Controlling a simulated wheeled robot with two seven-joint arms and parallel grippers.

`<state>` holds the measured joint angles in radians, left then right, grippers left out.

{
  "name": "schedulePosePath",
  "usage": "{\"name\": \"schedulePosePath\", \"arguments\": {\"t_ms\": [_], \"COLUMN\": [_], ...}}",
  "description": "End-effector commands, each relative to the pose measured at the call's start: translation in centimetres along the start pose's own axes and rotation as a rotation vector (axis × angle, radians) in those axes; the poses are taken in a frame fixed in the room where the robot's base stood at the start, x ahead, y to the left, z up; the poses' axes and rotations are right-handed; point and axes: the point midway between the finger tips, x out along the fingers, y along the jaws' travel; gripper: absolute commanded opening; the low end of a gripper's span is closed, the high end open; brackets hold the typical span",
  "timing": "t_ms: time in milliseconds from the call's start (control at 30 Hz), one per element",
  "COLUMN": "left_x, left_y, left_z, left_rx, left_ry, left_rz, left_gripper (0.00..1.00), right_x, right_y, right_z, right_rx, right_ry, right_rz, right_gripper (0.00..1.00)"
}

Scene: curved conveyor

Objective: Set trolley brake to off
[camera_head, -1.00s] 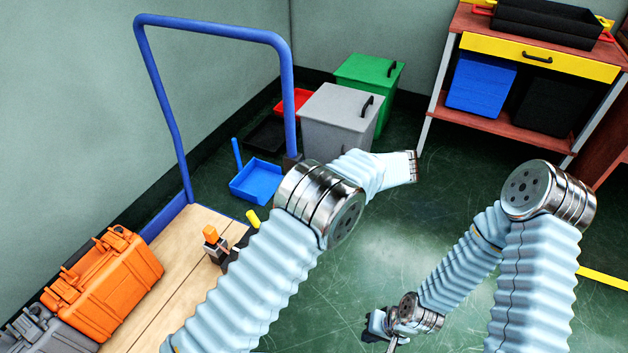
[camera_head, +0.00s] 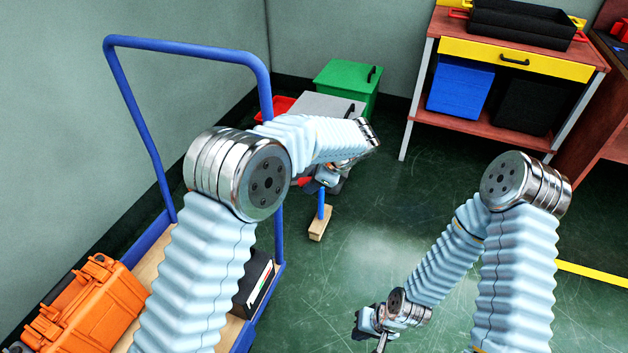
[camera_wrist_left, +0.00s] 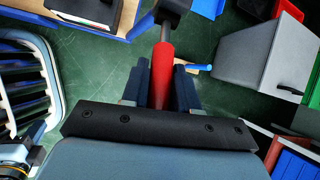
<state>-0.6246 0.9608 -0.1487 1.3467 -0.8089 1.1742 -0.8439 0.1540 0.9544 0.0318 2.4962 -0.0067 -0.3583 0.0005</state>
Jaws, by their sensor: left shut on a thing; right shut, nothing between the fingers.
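The trolley has a blue tubular handle (camera_head: 112,85) and a wooden deck (camera_head: 146,264), on the left in the head view. My left gripper (camera_head: 328,180) is beyond the trolley's right side, partly hidden by its arm. In the left wrist view my left gripper (camera_wrist_left: 161,88) is shut on a red handle (camera_wrist_left: 163,66). A grey shaft joins this handle to a dark block (camera_wrist_left: 174,14). I cannot tell whether it is the brake lever or a loose tool. My right gripper (camera_head: 372,335) is shut and empty, low over the floor.
An orange case (camera_head: 90,305) and a black box (camera_head: 252,285) are on the trolley deck. A grey bin (camera_wrist_left: 262,62) and a green bin (camera_head: 345,85) stand behind. A workbench (camera_head: 520,55) is at back right.

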Motion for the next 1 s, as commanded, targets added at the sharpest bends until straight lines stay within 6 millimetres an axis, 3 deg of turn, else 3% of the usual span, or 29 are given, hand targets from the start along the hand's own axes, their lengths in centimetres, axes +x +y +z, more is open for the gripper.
{"name": "schedulePosePath", "arguments": {"t_ms": [233, 267, 400, 767, 1000], "left_x": [0.1, 0.1, 0.1, -0.8, -5.9], "left_y": [0.2, 0.2, 0.1, 0.0, 0.0], "left_z": [0.0, 0.0, 0.0, 0.0, 0.0], "left_rx": [0.001, 0.001, 0.000, 0.000, -0.001], "left_ry": [-0.002, -0.002, -0.002, -0.001, 0.001], "left_rz": [0.008, 0.009, 0.006, 0.000, -0.003], "left_gripper": [0.00, 0.34, 0.51, 0.51, 0.51], "right_x": [0.0, 0.0, 0.0, 0.1, 0.2], "right_y": [0.0, 0.0, 0.0, 0.0, 0.1], "right_z": [0.0, 0.0, 0.0, 0.0, 0.0], "right_rx": [0.000, 0.000, 0.000, 0.000, 0.000], "right_ry": [0.000, 0.000, 0.000, 0.000, 0.000], "right_rz": [0.000, 0.000, 0.000, 0.000, 0.000], "right_gripper": [0.00, 0.00, 0.00, 0.00, 0.00]}}
